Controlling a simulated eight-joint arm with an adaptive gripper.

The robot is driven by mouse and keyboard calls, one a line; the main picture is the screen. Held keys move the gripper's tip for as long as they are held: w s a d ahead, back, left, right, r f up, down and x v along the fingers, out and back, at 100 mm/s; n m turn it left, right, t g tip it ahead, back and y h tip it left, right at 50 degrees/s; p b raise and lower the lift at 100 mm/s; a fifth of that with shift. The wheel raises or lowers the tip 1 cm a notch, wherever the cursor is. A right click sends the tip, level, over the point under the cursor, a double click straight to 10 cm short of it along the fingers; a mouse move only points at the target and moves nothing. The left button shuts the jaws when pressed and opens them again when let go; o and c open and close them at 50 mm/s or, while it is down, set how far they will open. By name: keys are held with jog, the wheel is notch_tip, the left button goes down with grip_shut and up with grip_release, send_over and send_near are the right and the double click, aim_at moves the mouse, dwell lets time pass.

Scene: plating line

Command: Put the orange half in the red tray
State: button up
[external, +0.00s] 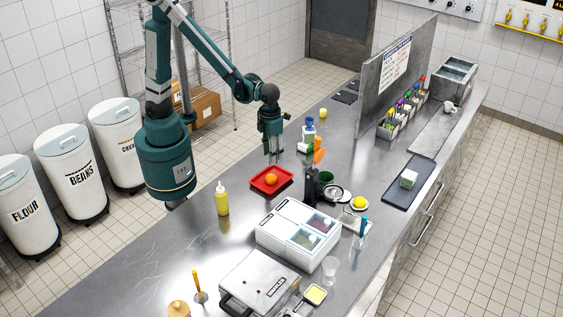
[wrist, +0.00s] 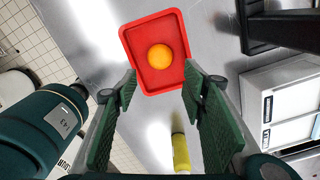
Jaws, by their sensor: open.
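The orange half (external: 271,179) lies inside the red tray (external: 256,183) on the steel counter. In the wrist view the orange half (wrist: 160,57) sits near the middle of the red tray (wrist: 140,35), with tray floor showing all around it. My gripper (external: 272,160) is above the tray, apart from the orange half. In the wrist view my gripper's green fingers (wrist: 160,82) are spread wide with nothing between them.
A yellow squeeze bottle (external: 222,199) stands left of the tray. A black stand (external: 311,187) and a white two-well unit (external: 298,236) are to the right and front. An orange bottle (external: 318,150) stands behind right.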

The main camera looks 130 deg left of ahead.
jog(key=s+d+r+n+t, duration=0.3)
jog(key=s+d+r+n, duration=0.3)
jog(key=s+n, duration=0.3)
jog(key=s+d+r+n+t, duration=0.4)
jog(key=s+d+r+n, duration=0.2)
jog(key=n, duration=0.7)
jog(key=shift+s+d+r, duration=0.15)
jog(key=shift+s+r, duration=1.2)
jog(key=shift+s, duration=0.55)
jog(key=shift+f, duration=0.15)
